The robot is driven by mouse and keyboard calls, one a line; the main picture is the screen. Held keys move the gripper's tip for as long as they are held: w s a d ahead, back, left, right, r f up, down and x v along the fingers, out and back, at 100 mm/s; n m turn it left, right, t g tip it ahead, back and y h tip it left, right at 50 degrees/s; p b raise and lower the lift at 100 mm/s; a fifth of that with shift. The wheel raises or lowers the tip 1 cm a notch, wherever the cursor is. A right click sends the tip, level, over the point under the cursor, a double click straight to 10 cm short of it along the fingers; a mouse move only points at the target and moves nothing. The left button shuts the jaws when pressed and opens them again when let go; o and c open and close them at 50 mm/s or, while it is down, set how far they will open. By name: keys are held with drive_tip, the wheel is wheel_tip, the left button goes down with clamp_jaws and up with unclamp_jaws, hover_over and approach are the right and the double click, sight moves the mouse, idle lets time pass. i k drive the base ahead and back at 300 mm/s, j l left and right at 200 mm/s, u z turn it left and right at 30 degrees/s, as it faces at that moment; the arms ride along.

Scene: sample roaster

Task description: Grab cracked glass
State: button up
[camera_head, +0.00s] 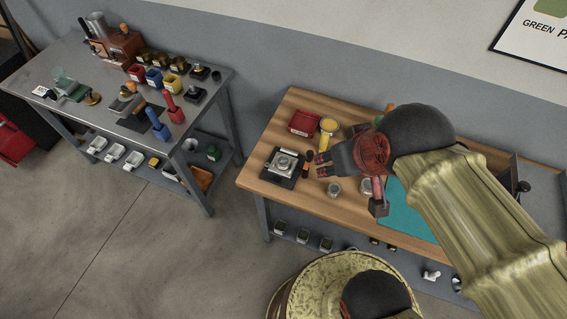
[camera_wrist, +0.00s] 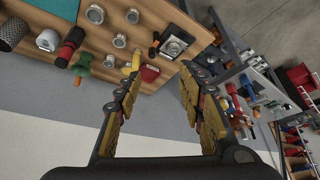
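I cannot tell which item is the cracked glass; no crack shows at this size. Small round pale cups stand on the wooden bench, one (camera_head: 334,189) below my gripper and another (camera_head: 365,186) right of it. The wrist view also shows small round cups (camera_wrist: 95,14) (camera_wrist: 133,15). A pale see-through item (camera_head: 62,77) is at the left of the steel table, its shape unclear. My gripper (camera_head: 323,164) is over the wooden bench (camera_head: 262,178). Its fingers are apart with nothing between them in the wrist view (camera_wrist: 161,75).
A scale with a metal cup (camera_head: 285,163), a red box (camera_head: 304,122) and a yellow-topped item (camera_head: 328,126) are near my gripper. A teal mat (camera_head: 408,215) is to the right. The steel table (camera_head: 60,52) at left holds a grinder (camera_head: 122,45) and several coloured items. Floor between is clear.

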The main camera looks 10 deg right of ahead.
sight(282, 162)
drive_tip(key=z, duration=0.6)
drive_tip(key=i+j+z, duration=0.1)
drive_tip(key=j+z, duration=0.7)
drive_tip(key=j, duration=0.2)
drive_tip(key=j+z, duration=0.4)
drive_tip(key=j, duration=0.15)
drive_tip(key=k+j, duration=0.1)
drive_tip(key=j, duration=0.35)
drive_tip(key=k+j, duration=0.1)
drive_tip(key=j, duration=0.4)
drive_tip(key=k+j, duration=0.1)
drive_tip(key=j, duration=0.35)
drive_tip(key=z, duration=0.05)
